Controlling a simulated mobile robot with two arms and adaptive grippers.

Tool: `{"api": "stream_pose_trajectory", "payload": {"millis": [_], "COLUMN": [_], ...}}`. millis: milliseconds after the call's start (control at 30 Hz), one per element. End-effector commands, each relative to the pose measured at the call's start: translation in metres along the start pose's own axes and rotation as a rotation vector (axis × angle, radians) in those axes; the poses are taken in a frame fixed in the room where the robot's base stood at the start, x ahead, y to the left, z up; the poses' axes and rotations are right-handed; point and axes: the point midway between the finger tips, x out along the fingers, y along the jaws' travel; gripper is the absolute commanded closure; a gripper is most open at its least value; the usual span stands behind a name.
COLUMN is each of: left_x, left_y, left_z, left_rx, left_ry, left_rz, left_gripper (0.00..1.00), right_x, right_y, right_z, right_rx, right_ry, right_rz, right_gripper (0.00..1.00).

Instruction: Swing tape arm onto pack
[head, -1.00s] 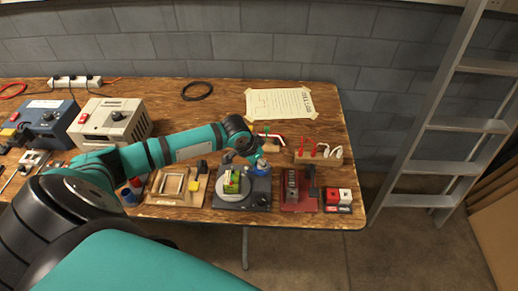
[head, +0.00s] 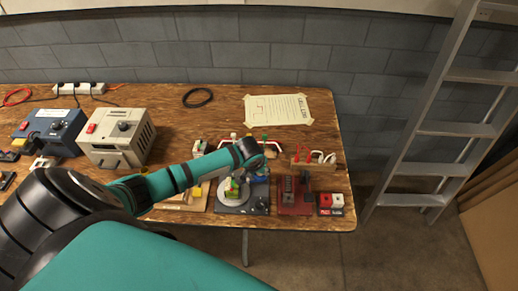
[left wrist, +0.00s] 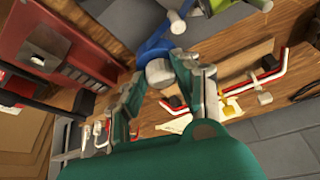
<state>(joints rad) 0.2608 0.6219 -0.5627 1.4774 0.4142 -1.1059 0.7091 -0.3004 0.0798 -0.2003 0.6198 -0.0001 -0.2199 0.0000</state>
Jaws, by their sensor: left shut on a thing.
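The pack (head: 232,189), a small block with green, yellow and red on it, stands on a round pale disc on a dark base (head: 258,205) at the table's front. In the left wrist view, part of a green thing (left wrist: 235,8) shows at the top edge. The blue tape arm (left wrist: 155,45) ends in a grey round knob (left wrist: 160,73) in that view. My left gripper (left wrist: 168,75) is shut on this end of the tape arm. In the head view my wrist mostly covers the gripper and tape arm, just right of and behind the pack. My right gripper is not in view.
A red fixture (head: 295,205) stands close right of the base, with a red and white block (head: 330,200) beyond it. A wooden holder with red tools (head: 318,165) is behind. A grey box (head: 116,138) stands left.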

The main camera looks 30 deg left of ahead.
Motion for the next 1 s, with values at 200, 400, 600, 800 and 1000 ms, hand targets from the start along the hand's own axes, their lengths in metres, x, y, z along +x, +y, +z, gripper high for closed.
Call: {"api": "stream_pose_trajectory", "payload": {"millis": [200, 400, 600, 800, 1000], "left_x": [0.001, 0.001, 0.0, -0.005, -0.037], "left_y": [0.001, 0.001, 0.0, 0.0, 0.0], "left_z": [0.001, 0.001, 0.001, 0.0, 0.0], "left_rx": [-0.003, -0.002, -0.001, 0.0, 0.0], "left_ry": [-0.002, -0.002, -0.001, 0.0, 0.002], "left_rz": [0.002, 0.002, 0.001, 0.002, 0.002], "left_gripper": [1.0, 0.53, 0.47, 0.47, 0.47], "right_x": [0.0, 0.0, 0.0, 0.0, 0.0], "right_y": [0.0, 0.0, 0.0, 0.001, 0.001], "right_z": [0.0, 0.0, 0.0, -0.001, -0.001], "right_rx": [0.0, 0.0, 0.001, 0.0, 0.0], "right_ry": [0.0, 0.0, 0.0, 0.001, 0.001], "right_rz": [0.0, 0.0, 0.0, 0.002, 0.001], "right_gripper": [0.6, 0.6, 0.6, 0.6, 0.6]}}
